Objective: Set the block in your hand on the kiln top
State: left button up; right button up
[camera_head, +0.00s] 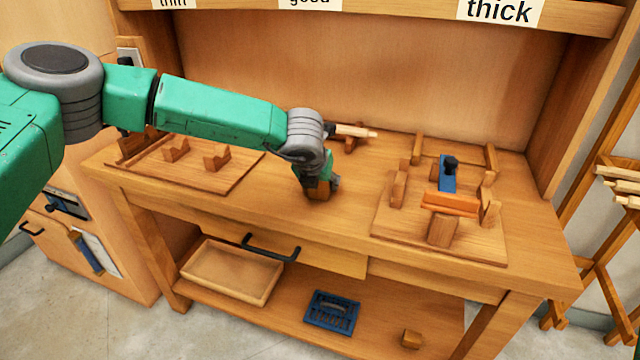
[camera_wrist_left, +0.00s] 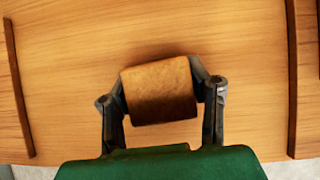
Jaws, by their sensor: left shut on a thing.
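My left gripper (camera_head: 324,184) is above the middle of the wooden workbench (camera_head: 345,215). It is shut on a brown block (camera_head: 318,190), which is mostly hidden behind the gripper in the head view. In the left wrist view the block (camera_wrist_left: 160,92) sits between the two dark fingers of the gripper (camera_wrist_left: 162,95), slightly tilted, with bench wood behind it. I cannot tell whether the block touches the bench. I cannot make out a kiln in either view. My right gripper is not in view.
A board with small wooden blocks (camera_head: 190,165) lies at the bench's left. A jig board (camera_head: 400,235) with an orange bar (camera_head: 450,204) and a blue tool (camera_head: 447,175) is at the right. Below stand a shallow tray (camera_head: 232,272) and a blue crate (camera_head: 331,312).

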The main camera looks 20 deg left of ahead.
pick_arm(q)
jog(key=shift+d, duration=0.1)
jog(key=o, duration=0.9)
jog(key=shift+f, duration=0.1)
jog(key=shift+o, duration=1.3)
jog(key=shift+a, duration=0.35)
